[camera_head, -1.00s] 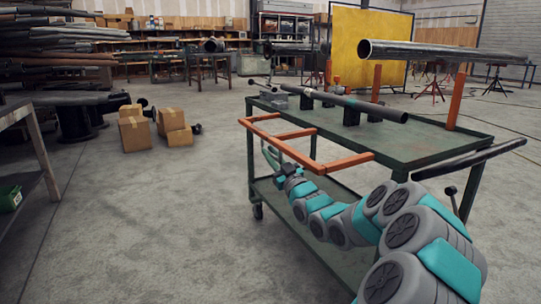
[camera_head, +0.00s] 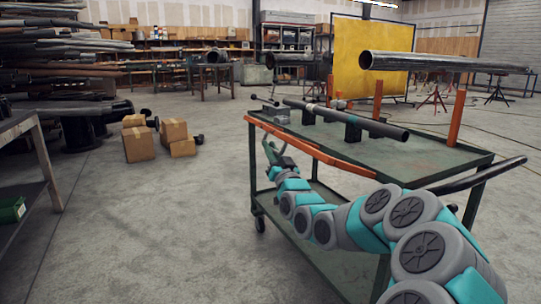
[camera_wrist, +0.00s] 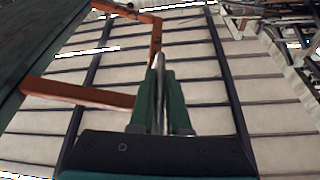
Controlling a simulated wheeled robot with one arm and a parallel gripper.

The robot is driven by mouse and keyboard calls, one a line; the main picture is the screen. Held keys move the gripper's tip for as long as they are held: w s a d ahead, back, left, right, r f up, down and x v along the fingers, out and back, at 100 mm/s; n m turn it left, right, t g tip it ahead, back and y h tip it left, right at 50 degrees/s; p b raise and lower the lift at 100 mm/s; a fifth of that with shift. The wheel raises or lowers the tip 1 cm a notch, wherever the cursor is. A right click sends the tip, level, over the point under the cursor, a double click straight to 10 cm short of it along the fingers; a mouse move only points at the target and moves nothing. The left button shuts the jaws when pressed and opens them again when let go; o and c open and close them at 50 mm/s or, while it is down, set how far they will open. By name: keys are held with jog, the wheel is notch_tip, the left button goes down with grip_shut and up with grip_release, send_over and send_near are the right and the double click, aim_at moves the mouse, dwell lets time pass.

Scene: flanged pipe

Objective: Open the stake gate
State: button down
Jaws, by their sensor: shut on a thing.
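The stake gate, an orange bar frame (camera_head: 318,152), runs along the near-left side of a green cart (camera_head: 432,162). In the head view it appears almost edge-on, close to the cart's top edge. Its orange bars also show in the wrist view (camera_wrist: 78,93). My gripper (camera_head: 269,147) is below the gate's far-left part, beside the cart. In the wrist view my gripper (camera_wrist: 161,64) has its fingers close together, their tips at an orange bar. A pale grey strip shows between the fingers. The exact grip on the bar is hard to make out.
A dark pipe (camera_head: 385,130) lies on black blocks on the cart. A large grey pipe (camera_head: 430,62) rests on orange posts (camera_head: 456,118). Cardboard boxes (camera_head: 138,145) and a bench (camera_head: 40,165) stand left. The floor between bench and cart is clear.

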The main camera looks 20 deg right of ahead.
jog(key=shift+d+r+m+h, duration=0.1)
jog(key=shift+r+m+h, duration=0.3)
jog(key=shift+r, duration=0.05)
jog(key=c, duration=0.9)
grip_release()
jog(key=shift+v, duration=3.95)
